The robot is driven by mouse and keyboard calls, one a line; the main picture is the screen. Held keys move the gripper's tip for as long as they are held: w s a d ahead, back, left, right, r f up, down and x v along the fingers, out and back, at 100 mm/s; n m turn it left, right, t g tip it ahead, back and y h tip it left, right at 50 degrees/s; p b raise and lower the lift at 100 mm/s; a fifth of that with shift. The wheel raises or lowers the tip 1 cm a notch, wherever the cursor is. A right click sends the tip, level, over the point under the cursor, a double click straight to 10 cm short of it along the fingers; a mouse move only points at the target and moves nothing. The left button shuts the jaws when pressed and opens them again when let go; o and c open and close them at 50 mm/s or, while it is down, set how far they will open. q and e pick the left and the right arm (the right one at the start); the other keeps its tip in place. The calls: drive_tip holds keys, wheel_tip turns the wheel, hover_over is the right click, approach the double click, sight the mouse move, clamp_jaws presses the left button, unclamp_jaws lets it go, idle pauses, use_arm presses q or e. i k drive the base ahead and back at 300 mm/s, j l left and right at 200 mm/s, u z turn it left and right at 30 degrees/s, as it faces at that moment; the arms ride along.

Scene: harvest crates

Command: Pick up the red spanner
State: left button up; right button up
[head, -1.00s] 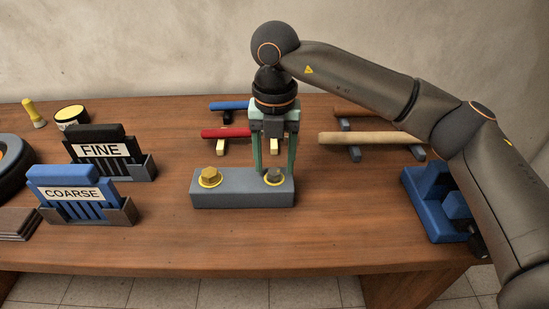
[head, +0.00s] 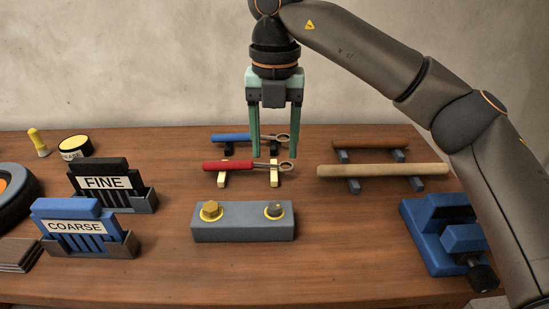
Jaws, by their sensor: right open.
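The red spanner (head: 231,166) lies across two pale rests behind the grey bolt block, its red handle to the left and its metal ring end to the right. My right gripper (head: 274,155) points straight down with its two green fingers apart and nothing between them. Its fingertips show just above the metal shank of the red spanner; I cannot tell how far apart they are in height. My left gripper is not in view.
A blue spanner (head: 233,137) lies on dark rests just behind. The grey block (head: 243,229) with two bolts stands in front. Wooden rods on rests (head: 383,170) and a blue vise (head: 441,236) are at the right. FINE (head: 106,183) and COARSE (head: 77,226) holders stand left.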

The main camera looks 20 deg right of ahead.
sight(238, 165)
drive_tip(key=k, duration=1)
